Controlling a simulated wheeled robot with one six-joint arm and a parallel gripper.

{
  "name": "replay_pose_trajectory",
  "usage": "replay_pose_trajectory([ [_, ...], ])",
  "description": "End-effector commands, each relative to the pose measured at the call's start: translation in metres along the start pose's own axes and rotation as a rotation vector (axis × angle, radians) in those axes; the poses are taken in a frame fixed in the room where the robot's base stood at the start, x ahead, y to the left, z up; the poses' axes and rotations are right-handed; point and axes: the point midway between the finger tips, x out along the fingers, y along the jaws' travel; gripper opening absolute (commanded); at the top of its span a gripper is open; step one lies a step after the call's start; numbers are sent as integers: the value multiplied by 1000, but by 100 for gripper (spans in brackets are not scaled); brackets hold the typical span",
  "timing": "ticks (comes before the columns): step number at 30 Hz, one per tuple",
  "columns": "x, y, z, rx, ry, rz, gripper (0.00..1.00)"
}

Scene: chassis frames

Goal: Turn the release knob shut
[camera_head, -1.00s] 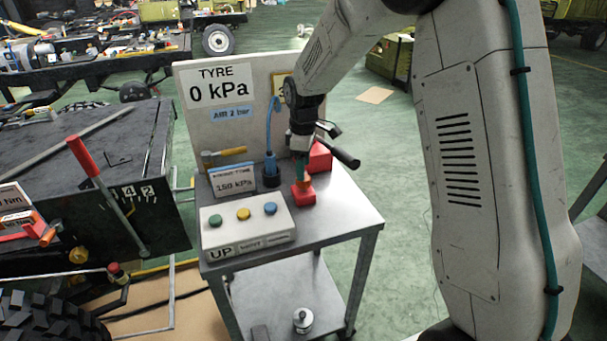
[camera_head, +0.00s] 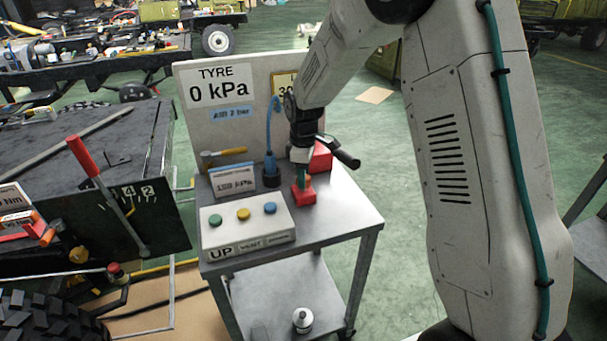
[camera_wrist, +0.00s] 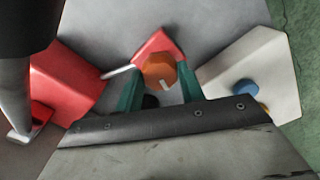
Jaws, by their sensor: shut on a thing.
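The release knob (camera_wrist: 158,70) is an orange round knob with a short white mark, on a red base (camera_wrist: 150,45) in the wrist view. In the head view the red base (camera_head: 304,196) stands on the cart's right side, and my gripper mostly hides the knob. My gripper (camera_wrist: 158,88) has its green fingers on either side of the knob, shut on it. In the head view my gripper (camera_head: 302,172) points down onto the base. The white mark points toward the gripper's black body in the wrist view.
A control box (camera_head: 245,230) with green, yellow and blue buttons stands left of the base. A larger red block (camera_head: 321,157) stands behind it. The display board (camera_head: 215,130) reads TYRE 0 kPa. The cart's right front corner (camera_head: 345,222) is clear.

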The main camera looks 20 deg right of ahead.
Motion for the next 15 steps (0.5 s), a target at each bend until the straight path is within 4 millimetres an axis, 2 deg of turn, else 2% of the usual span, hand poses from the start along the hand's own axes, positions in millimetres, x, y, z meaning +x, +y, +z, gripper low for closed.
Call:
replay_pose_trajectory([
  [8,0,1,0,108,2,0,16],
  [15,0,1,0,307,2,0,16],
])
